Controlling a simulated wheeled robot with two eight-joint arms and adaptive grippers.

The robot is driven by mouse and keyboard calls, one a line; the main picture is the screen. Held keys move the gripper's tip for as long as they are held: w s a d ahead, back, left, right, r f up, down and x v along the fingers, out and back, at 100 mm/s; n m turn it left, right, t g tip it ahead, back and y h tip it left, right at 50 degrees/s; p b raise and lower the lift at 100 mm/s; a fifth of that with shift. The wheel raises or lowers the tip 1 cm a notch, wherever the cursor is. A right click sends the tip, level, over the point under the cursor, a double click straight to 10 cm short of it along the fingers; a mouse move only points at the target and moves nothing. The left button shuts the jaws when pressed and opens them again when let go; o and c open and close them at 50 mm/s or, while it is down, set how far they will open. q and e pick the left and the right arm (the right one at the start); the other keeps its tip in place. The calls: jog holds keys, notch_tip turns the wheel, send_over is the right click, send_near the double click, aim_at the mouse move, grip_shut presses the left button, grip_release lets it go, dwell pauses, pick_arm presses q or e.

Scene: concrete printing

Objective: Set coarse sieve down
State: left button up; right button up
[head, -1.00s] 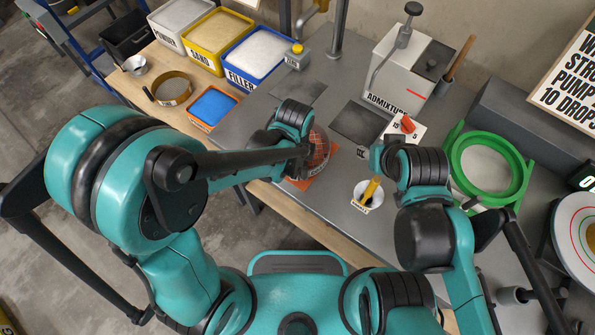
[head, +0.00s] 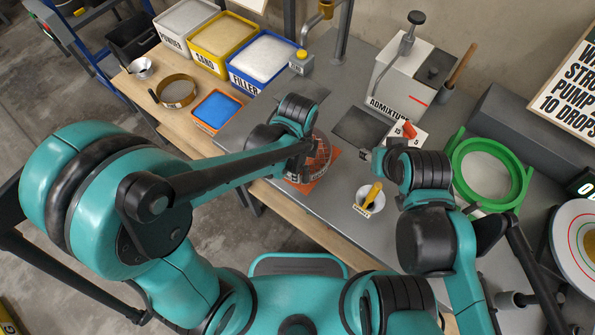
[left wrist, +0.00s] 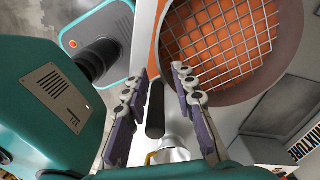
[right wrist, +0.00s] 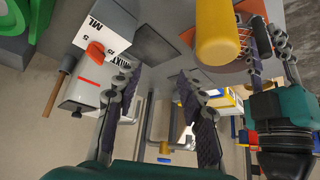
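The coarse sieve is a round wire mesh (left wrist: 225,40) with a dark handle (left wrist: 155,110). In the head view it (head: 318,153) is over an orange square mat (head: 297,186) on the grey bench, partly hidden by my left arm. Orange shows through its mesh. My left gripper (left wrist: 160,72) is partly open, its fingers on either side of the handle, with a gap at the right finger; contact at the left finger is unclear. My right gripper (right wrist: 158,75) is open and empty, above the bench beside the white cup.
A white cup (head: 362,204) with a yellow-handled tool (head: 373,193) stands right of the sieve. The admixture dispenser (head: 405,75) and green ring stand (head: 515,195) are farther right. Powder, sand and filler bins (head: 233,75) and a brass-coloured ring (head: 177,92) sit at the back left.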

pick_arm(q)
notch_tip(320, 180, up, 7)
jog(key=p, duration=0.2)
jog(key=s+a+r+n+t, duration=0.1)
jog(key=a+r+n+t, duration=0.2)
jog(key=a+n, duration=0.5)
jog(key=s+a+r+n+t, duration=0.1)
jog(key=a+r+n+t, duration=0.3)
jog(key=a+n, duration=0.5)
jog(key=r+n, duration=0.2)
jog(key=n, duration=0.1)
notch_tip(320, 180, down, 5)
jog(key=b, duration=0.4)
jog(key=shift+s+b, duration=0.1)
jog(key=shift+b, duration=0.3)
